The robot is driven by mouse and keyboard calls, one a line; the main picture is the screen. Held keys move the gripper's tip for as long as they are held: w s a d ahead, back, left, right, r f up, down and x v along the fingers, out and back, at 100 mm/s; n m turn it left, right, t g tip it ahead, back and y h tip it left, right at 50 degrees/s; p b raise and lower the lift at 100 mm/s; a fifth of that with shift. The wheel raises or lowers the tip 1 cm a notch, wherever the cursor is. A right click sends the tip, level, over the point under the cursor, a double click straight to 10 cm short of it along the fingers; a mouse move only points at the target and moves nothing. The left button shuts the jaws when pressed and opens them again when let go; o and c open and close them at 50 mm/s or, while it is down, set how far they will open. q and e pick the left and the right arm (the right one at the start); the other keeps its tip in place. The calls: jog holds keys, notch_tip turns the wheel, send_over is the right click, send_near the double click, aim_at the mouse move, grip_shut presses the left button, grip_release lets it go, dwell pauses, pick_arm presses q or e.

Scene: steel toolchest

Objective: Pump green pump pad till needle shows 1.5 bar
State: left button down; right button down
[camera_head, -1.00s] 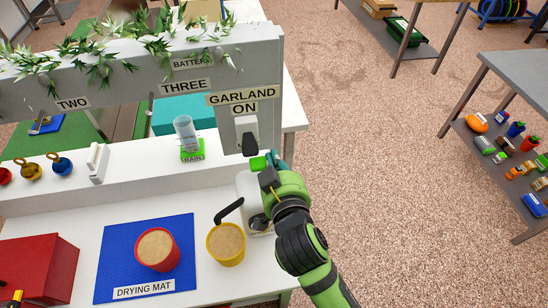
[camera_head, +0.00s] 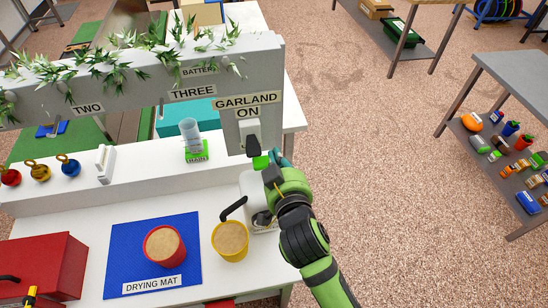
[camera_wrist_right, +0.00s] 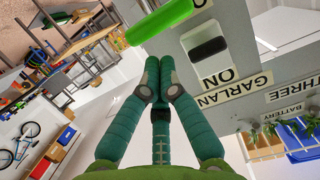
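The green pump pad (camera_head: 260,162) shows as a small bright green block below the GARLAND ON switch. It also shows as a long green bar (camera_wrist_right: 160,20) in the right wrist view. My right gripper (camera_head: 275,158) is right beside it, partly hidden by its own wrist. In the wrist view, its teal fingers (camera_wrist_right: 157,75) meet at the tips with nothing between them. The bar lies just beyond the tips; I cannot tell whether they touch it. A white body (camera_head: 252,190) with a black spout stands below. No needle or dial can be made out. My left gripper is out of view.
A yellow cup (camera_head: 230,254) stands by the spout. A red cup (camera_head: 165,262) stands on the blue drying mat (camera_head: 125,262). A red box (camera_head: 45,262) is at left. The garland switch (camera_head: 250,135) on the grey post is close above my gripper. Open floor lies to the right.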

jog(key=p+v, duration=0.1)
jog(key=v, duration=0.8)
jog(key=shift+s+f, duration=0.15)
jog(key=shift+s, duration=0.05)
jog(key=shift+w+d+f, duration=0.1)
